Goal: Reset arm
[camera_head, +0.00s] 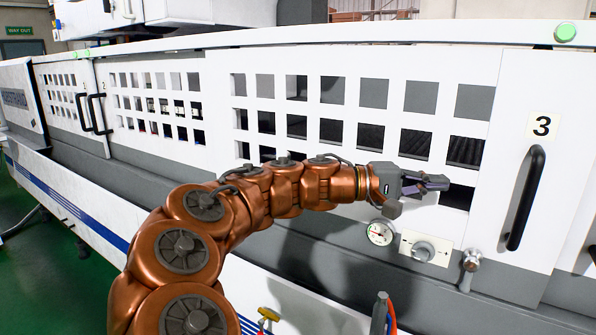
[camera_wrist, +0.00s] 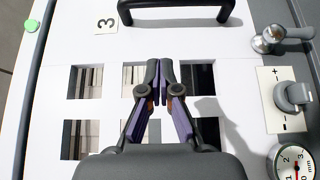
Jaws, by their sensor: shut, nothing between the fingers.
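My gripper (camera_head: 436,183) is at the end of my copper-coloured arm, which reaches across the front of a long white machine (camera_head: 484,113). The gripper is level with the lowest row of square window openings, left of the black door handle (camera_head: 525,198) under the number 3. In the wrist view my gripper (camera_wrist: 159,64) has its two purple-sided fingers together at the tips. It holds nothing. The fingers point toward the same black handle (camera_wrist: 175,21), which is apart from them.
A green button (camera_head: 566,32) is at the machine's top edge. Two more black handles (camera_head: 93,113) are far left. Green floor (camera_head: 62,265) shows at lower left.

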